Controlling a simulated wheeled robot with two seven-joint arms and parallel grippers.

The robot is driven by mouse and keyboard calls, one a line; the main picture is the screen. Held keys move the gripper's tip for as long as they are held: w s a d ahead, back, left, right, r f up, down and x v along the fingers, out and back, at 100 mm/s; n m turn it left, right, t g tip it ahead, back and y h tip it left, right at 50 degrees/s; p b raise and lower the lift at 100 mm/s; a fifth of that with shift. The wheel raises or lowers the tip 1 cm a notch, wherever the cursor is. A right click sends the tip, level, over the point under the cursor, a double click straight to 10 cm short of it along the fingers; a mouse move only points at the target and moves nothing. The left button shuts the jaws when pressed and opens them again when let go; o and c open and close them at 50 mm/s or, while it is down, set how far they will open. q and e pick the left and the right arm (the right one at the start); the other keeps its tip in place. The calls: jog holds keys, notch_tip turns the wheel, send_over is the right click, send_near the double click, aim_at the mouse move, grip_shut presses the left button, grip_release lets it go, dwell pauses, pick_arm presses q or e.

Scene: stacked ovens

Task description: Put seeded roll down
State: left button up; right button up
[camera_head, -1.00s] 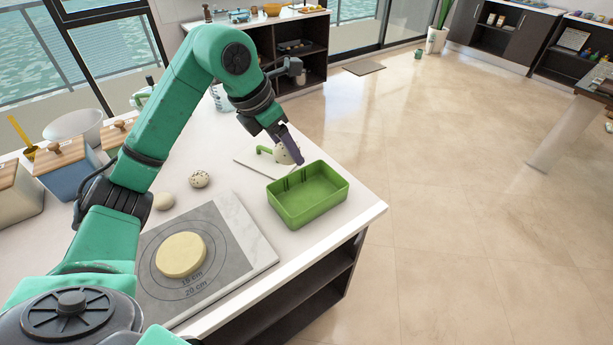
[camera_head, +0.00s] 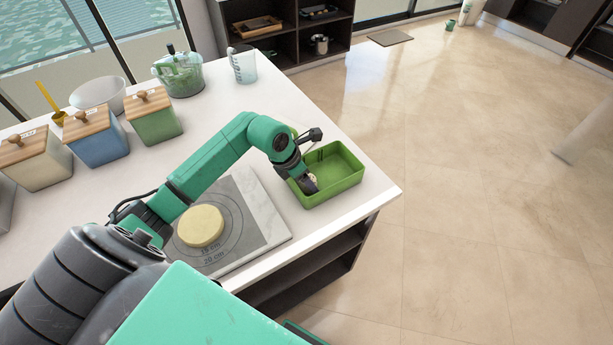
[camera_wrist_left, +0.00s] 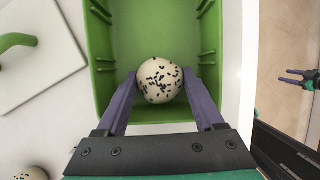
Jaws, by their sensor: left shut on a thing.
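The seeded roll (camera_wrist_left: 160,80) is a pale ball with black seeds. My left gripper (camera_wrist_left: 162,88) is shut on it, one purple finger on each side, in the left wrist view. In the head view the gripper (camera_head: 311,183) reaches over the near left part of the green bin (camera_head: 340,191), and the roll (camera_head: 313,177) is mostly hidden by it. The wrist view shows the roll over the bin's floor (camera_wrist_left: 150,30); I cannot tell whether it touches the floor. My right gripper (camera_wrist_left: 297,78) shows small at the right edge of the wrist view, its two fingers apart.
A pale dough disc (camera_head: 201,226) lies on the marked mat left of the bin. A white board (camera_wrist_left: 35,60) with a green handle is beside the bin. Another seeded roll (camera_wrist_left: 32,173) is at the lower left. The counter edge is close right of the bin.

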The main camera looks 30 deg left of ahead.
pick_arm(q)
jog(key=shift+a+f, duration=0.1)
jog(key=shift+f, duration=0.1)
jog(key=o, duration=1.4)
pick_arm(e)
jog(key=shift+s+f, duration=0.15)
jog(key=shift+s, duration=0.55)
pick_arm(q)
jog(key=shift+r, duration=0.2)
jog(key=shift+s+a+r+b, duration=0.1)
jog(key=shift+a+r+b, duration=0.05)
jog(key=shift+r+b, duration=0.2)
jog(key=b+v, duration=0.2)
jog(key=v, duration=0.9)
jog(key=shift+s, duration=0.1)
pick_arm(e)
notch_tip(320, 180, down, 3)
jog(key=shift+w+d+r, duration=0.1)
jog(key=shift+w+d, duration=0.05)
